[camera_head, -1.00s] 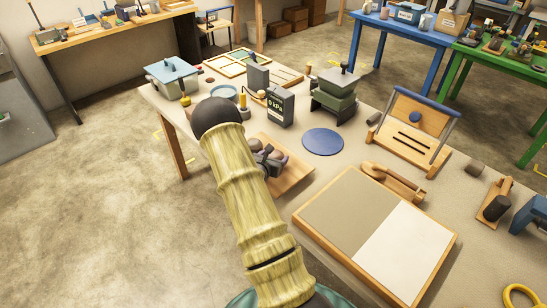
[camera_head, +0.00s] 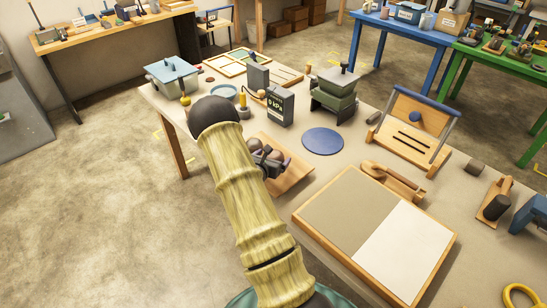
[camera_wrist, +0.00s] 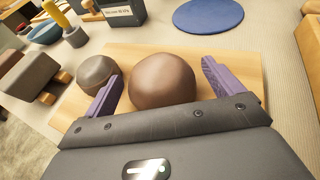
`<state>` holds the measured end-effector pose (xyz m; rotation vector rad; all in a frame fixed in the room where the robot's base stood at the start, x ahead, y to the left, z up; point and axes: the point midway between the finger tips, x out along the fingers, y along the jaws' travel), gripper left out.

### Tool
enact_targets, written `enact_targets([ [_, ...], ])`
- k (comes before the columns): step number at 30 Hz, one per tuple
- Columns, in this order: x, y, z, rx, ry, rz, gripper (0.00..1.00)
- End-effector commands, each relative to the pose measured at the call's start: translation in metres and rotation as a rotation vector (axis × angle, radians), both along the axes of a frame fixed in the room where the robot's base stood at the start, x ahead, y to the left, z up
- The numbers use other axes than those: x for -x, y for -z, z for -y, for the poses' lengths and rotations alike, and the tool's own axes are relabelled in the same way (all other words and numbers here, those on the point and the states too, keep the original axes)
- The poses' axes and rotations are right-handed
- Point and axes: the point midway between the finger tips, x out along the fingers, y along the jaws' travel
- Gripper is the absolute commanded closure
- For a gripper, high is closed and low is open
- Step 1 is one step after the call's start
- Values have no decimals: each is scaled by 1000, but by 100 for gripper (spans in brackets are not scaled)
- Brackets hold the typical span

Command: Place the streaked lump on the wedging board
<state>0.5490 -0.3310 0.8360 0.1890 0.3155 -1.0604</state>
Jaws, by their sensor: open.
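In the wrist view a smooth brown lump (camera_wrist: 162,80) sits on a small wooden board (camera_wrist: 243,78), between the two purple fingers of my gripper (camera_wrist: 161,72). The fingers are open, one on each side, with gaps visible. A smaller grey-brown lump (camera_wrist: 97,72) lies just outside the left finger. I cannot make out streaks on either lump. In the head view my gripper (camera_head: 272,164) is over this small board (camera_head: 292,180), partly hidden by my arm. The wedging board looks to be the wood-framed slab (camera_head: 342,208), half tan and half white, at the front right.
A blue disc (camera_head: 322,141) lies beyond the small board. A 0 kPa display box (camera_head: 280,107) and a green-grey press (camera_head: 334,95) stand behind. A wooden-handled tool (camera_head: 393,181) lies along the slab's far edge. The slab's top is clear.

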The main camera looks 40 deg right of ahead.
Motion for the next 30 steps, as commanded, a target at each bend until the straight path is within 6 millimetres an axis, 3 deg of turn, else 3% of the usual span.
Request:
enact_targets([
  [16,44,-33,-82,0,-2,1,8],
  [30,49,-37,-90,0,0,0,8],
])
